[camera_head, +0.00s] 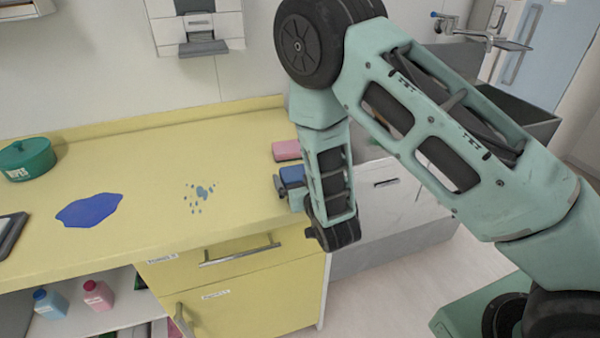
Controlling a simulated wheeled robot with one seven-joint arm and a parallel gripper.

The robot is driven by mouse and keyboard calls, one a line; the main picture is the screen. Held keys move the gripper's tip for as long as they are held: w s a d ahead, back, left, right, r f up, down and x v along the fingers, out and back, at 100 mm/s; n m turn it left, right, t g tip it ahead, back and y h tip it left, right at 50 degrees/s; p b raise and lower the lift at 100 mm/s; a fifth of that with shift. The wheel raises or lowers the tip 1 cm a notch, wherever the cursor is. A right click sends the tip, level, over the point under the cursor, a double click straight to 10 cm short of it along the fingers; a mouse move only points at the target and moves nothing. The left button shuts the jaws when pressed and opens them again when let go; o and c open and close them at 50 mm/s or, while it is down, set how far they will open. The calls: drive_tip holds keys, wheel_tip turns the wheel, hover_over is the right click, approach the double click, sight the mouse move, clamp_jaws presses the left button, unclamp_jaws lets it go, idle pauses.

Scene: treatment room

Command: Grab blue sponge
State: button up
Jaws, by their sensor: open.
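The blue sponge (291,174) lies at the right end of the yellow counter, near its front edge. My forearm and wrist cover its right side. My gripper (301,199) is at the lower end of my arm, just in front of and below the sponge. It is open, but its fingers are mostly hidden by the wrist, and I cannot tell whether they touch the sponge. A pink sponge (286,150) lies just behind the blue one.
The yellow counter (140,225) holds a blue puddle (90,210), blue droplets (201,192), a green wipes tub (27,158) and a dark tablet-like object (10,233). A drawer handle (240,254) sticks out below. A sink unit (395,190) stands to the right.

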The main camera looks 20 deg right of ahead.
drive_tip(key=shift+w+f, duration=0.1)
drive_tip(key=shift+w, duration=0.4)
drive_tip(key=c, duration=0.7)
drive_tip(key=shift+c, duration=0.2)
